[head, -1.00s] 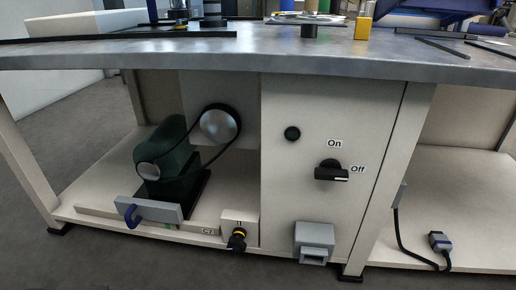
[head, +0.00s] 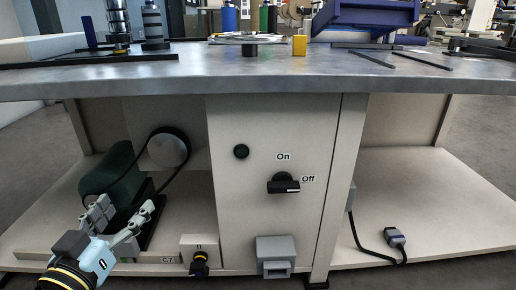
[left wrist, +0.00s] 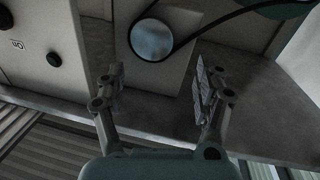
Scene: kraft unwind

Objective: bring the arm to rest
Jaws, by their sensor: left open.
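My left gripper (head: 124,210) comes in at the lower left of the head view, in front of the lower shelf and the green motor (head: 112,180). Its two fingers are spread apart with nothing between them. In the left wrist view the open gripper (left wrist: 160,82) shows both finger pads, with the round pulley (left wrist: 151,40) and black belt beyond, apart from the fingers. My right gripper is not in view.
A metal-topped bench (head: 300,82) spans the view. Its cream panel (head: 235,190) carries a black rotary switch (head: 284,184) between On and Off labels. A grey box (head: 275,256) and a black-knobbed box (head: 198,248) sit low. The right shelf (head: 440,190) is mostly clear.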

